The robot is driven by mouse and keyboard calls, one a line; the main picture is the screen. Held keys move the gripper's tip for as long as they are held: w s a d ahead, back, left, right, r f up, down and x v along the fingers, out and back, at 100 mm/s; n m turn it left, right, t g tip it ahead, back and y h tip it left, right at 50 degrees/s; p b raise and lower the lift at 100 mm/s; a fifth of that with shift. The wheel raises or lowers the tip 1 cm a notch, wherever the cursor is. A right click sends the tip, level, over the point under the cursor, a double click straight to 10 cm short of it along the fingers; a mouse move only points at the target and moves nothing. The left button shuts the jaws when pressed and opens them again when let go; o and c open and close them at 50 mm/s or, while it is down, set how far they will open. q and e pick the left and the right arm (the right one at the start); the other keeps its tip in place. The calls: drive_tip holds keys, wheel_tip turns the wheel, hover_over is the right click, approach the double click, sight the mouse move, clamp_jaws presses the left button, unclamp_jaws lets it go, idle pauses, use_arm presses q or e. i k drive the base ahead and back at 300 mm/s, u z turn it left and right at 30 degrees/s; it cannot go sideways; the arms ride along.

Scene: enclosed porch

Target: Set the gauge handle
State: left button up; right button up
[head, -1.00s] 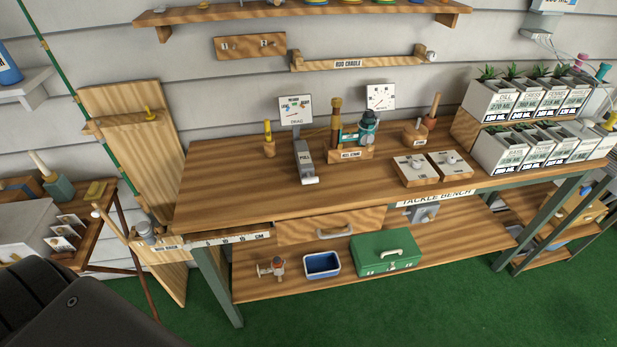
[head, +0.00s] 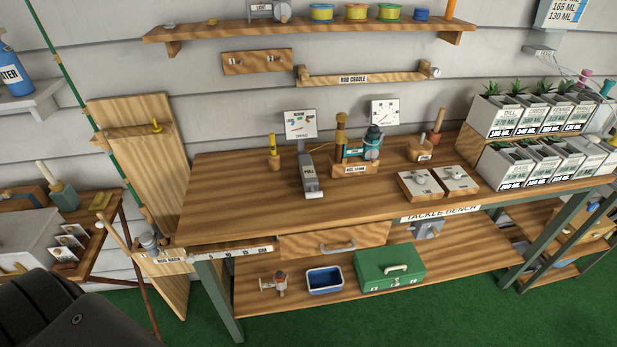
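A grey gauge stand with a handle block marked PULL (head: 310,174) stands on the tackle bench, with a white dial card (head: 300,125) above it on the wall side. The handle's white end (head: 313,194) points toward the bench's front edge. A second white dial card (head: 385,112) stands farther right, behind the reel stand. I cannot tell from the frames which of these the task calls the gauge. Neither of my grippers shows; only a dark part of my own body is at the lower left.
The bench top (head: 230,205) is clear at its left front. A reel stand (head: 355,168) and two switch boxes (head: 420,184) stand on it. A green tackle box (head: 390,268) and blue tray (head: 324,281) sit on the shelf below. A fishing rod (head: 68,84) leans at left.

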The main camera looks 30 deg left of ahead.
sight(314, 194)
drive_tip(key=k, duration=1.2)
drive_tip(key=z, duration=0.75)
drive_tip(key=i, duration=1.45)
drive_tip(key=u, duration=0.7)
